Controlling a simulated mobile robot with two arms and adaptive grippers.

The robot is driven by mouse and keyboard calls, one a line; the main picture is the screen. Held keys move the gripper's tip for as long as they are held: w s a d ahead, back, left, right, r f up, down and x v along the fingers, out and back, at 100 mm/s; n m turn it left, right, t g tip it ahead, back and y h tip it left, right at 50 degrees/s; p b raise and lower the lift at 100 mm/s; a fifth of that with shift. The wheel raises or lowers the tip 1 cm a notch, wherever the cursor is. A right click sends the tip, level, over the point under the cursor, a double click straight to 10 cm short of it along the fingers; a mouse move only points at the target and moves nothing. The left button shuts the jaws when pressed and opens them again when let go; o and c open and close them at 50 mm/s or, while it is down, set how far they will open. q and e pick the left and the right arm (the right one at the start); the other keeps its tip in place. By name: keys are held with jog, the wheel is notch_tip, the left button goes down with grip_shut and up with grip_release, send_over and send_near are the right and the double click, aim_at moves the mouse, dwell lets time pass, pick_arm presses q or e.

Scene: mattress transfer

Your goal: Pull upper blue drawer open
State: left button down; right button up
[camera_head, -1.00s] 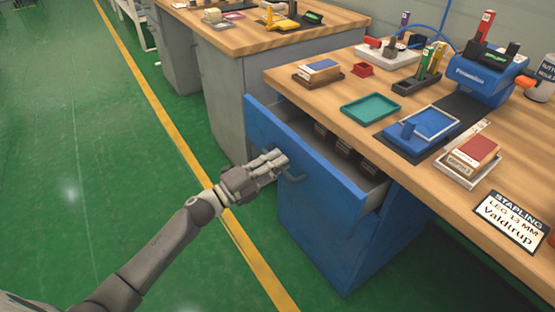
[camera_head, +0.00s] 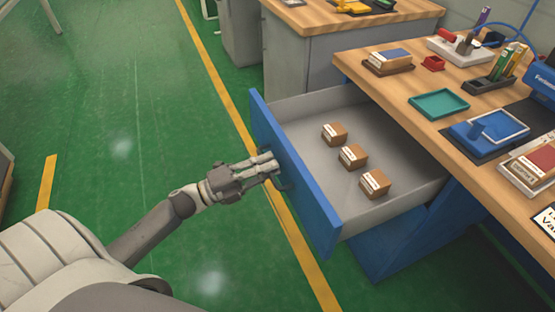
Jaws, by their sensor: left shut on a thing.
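The upper blue drawer (camera_head: 305,192) stands far out of the blue cabinet (camera_head: 392,243) under the wooden workbench. Its grey inside shows, with three small brown boxes with white labels lying in it: one at the back left (camera_head: 334,134), one in the middle (camera_head: 353,157) and one at the front right (camera_head: 375,184). My left gripper (camera_head: 272,166) is at the outer face of the drawer front, shut on the drawer's dark handle (camera_head: 284,183), which the fingers partly hide. My right gripper is out of view.
The workbench (camera_head: 420,120) carries a green tray (camera_head: 439,104), a blue device (camera_head: 488,132), a small red holder (camera_head: 433,63) and other items. A second grey bench (camera_head: 330,52) stands behind. The green floor left of the drawer is clear, crossed by a yellow line (camera_head: 216,75).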

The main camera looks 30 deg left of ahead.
pick_arm(q)
jog(key=shift+s+a, duration=0.1)
jog(key=shift+s, duration=0.05)
jog(key=c, duration=1.5)
grip_release()
jog(key=v, duration=1.2)
